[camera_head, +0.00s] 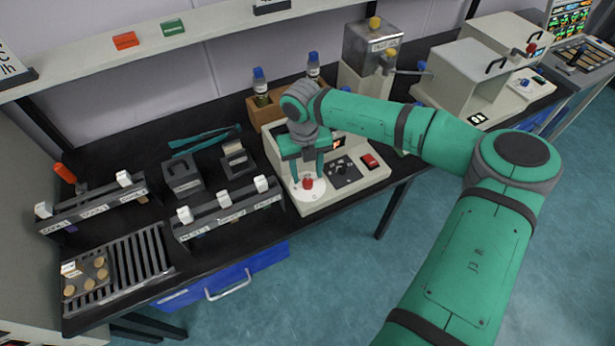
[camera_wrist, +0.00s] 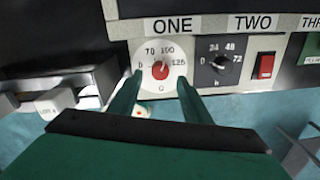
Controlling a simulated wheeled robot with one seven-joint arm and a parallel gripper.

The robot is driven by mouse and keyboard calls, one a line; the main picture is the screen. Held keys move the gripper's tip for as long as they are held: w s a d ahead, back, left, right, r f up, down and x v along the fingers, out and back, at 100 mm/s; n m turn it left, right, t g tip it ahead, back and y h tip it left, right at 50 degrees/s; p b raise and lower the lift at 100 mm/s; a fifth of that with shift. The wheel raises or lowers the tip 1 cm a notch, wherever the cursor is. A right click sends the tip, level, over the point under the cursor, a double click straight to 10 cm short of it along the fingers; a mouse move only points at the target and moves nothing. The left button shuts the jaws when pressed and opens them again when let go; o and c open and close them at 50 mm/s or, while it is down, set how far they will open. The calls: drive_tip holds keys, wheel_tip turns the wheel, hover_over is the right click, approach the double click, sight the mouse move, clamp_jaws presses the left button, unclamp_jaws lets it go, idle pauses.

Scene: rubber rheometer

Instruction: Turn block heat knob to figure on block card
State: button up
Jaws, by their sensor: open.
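A red knob (camera_head: 308,183) sits at the centre of a round white dial (camera_head: 299,195) on the front of a cream instrument (camera_head: 340,192). In the wrist view the red knob (camera_wrist: 160,70) has figures around it reading 0, 70, 100 and 125, under the label ONE. My gripper (camera_head: 308,177) is open and points at this dial. In the wrist view my gripper's fingers (camera_wrist: 161,80) stand on either side of the red knob, apart from it as seen. The knob's exact pointing is too small to tell. I cannot make out a block card.
Right of the dial are a black knob (camera_wrist: 219,62) with figures up to 72, under TWO, and a red switch (camera_wrist: 265,65). Vial racks (camera_head: 228,212) stand to the left. Blue-capped bottles (camera_head: 260,88) stand behind. Open floor lies in front of the bench.

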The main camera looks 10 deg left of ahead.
sight(306, 183)
wheel_tip(306, 183, up, 7)
drive_tip(key=shift+r, duration=0.15)
drive_tip(key=shift+s+a, duration=0.1)
idle(0.6)
